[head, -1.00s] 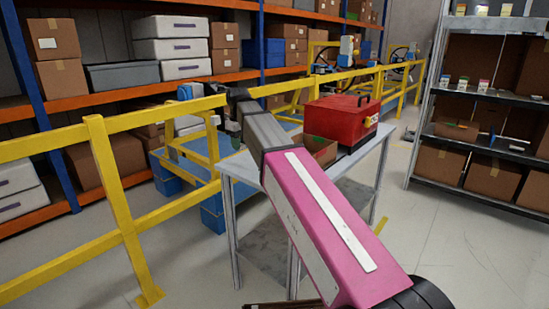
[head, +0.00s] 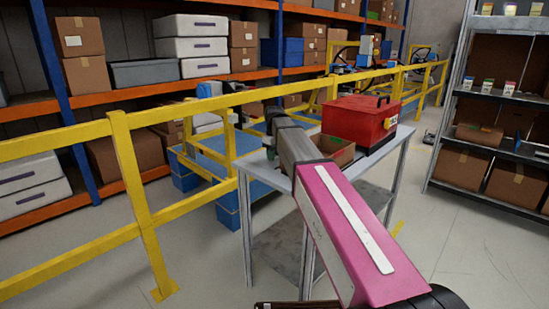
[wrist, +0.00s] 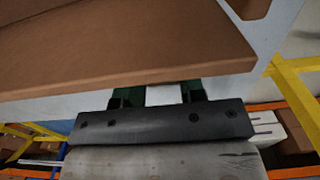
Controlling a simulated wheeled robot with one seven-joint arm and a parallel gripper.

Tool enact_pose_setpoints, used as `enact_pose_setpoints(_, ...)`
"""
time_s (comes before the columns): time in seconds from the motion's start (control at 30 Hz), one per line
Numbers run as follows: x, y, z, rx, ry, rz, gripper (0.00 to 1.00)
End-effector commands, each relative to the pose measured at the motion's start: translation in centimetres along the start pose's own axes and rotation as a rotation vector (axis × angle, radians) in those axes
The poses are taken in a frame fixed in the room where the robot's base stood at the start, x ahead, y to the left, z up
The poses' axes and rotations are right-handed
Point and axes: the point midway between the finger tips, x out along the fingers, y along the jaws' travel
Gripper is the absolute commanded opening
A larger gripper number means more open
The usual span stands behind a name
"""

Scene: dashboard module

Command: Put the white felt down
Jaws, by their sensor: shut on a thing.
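In the wrist view, a small white piece, which looks like the white felt (wrist: 163,95), sits between the dark green fingers of my gripper (wrist: 158,94). The gripper is shut on it. A brown cardboard box (wrist: 130,50) fills the upper wrist view, and its edge partly hides the fingertips and the white piece. In the head view, my gripper is at the left end of the grey table (head: 259,172), beside an open brown box (head: 337,150). The felt cannot be made out there, and I cannot tell its height over the table.
A red toolbox (head: 360,118) stands on the table behind the brown box. A yellow railing (head: 135,200) runs along the left and behind the table. A dark shelf rack (head: 500,130) stands at the right. The floor in front is clear.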

Motion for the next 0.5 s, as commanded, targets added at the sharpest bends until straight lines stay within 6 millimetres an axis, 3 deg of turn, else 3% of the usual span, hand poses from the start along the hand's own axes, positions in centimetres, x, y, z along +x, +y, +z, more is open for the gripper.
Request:
enact_pose_setpoints(0.1, 1.01, -0.03, 0.03, 0.0, -0.001, 0.0, 0.15)
enact_pose_setpoints(0.47, 1.31, -0.02, 0.0, 0.0, 0.0, 0.0, 0.15)
enact_pose_setpoints(0.5, 1.25, -0.01, -0.01, 0.0, 0.0, 0.0, 0.5)
